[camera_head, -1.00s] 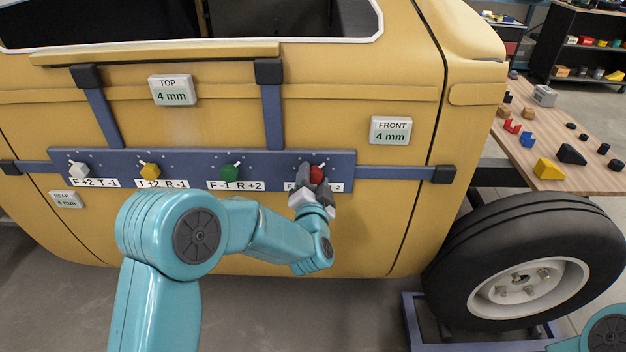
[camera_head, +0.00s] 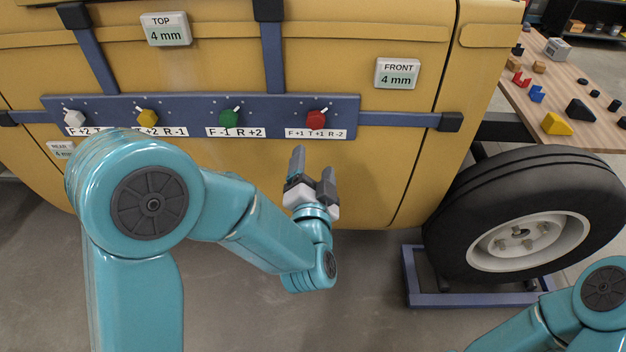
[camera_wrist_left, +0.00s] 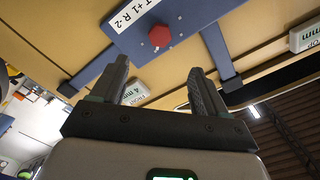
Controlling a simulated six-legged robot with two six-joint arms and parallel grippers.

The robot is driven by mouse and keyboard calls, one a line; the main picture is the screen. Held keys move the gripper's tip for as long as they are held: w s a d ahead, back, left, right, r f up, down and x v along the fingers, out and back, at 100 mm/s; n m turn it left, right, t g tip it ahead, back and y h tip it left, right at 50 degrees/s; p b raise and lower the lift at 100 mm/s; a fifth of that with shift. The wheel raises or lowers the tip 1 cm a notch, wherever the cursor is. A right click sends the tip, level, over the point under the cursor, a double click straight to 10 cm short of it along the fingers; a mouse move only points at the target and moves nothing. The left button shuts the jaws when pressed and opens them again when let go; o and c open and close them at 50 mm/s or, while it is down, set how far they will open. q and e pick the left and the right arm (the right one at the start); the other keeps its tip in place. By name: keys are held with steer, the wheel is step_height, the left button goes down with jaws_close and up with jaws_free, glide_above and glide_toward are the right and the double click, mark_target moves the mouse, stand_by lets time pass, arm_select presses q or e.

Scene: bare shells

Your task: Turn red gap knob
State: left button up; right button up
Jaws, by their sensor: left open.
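The red knob (camera_head: 316,120) sits at the right end of the blue bar (camera_head: 270,104) on the yellow vehicle door, above a label reading F+1 T+1 R-2. Its white pointer tilts up and to the right. My left gripper (camera_head: 313,168) is below the knob, open, empty and apart from it, its fingers pointing up. In the left wrist view the red knob (camera_wrist_left: 160,36) is beyond the two spread fingers (camera_wrist_left: 158,82). Of my right arm, only links show at the lower right corner; its gripper is out of view.
White, yellow and green knobs (camera_head: 228,118) sit further left on the bar. Gap displays read TOP 4 mm (camera_head: 165,30) and FRONT 4 mm (camera_head: 397,74). A wheel (camera_head: 525,240) and a wooden table (camera_head: 575,95) with loose blocks stand at the right.

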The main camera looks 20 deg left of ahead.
arm_select(q)
steer(key=v, duration=0.2)
steer(key=shift+s, duration=0.4)
steer(key=a+f+g+y+p, duration=0.2)
steer(key=a+f+g, duration=0.1)
steer(key=a+f, duration=0.45)
steer(key=s+f+n+g+h, duration=0.1)
steer(key=s+f+g+h, duration=0.25)
steer(key=f, duration=0.95)
steer(key=s+d+f+n+g+h, duration=0.3)
steer(key=s+d+f+g, duration=0.2)
steer(key=s, duration=0.3)
steer(key=s+d+f+n+g+h+p, duration=0.1)
steer(key=s+d+f+n+g+h, duration=0.2)
steer(key=s, duration=0.6)
step_height(320, 180, down, 3)
steer(key=shift+s+d+n+g+h, duration=0.35)
steer(key=shift+d+g+h, duration=0.4)
steer(key=shift+d+g, duration=0.4)
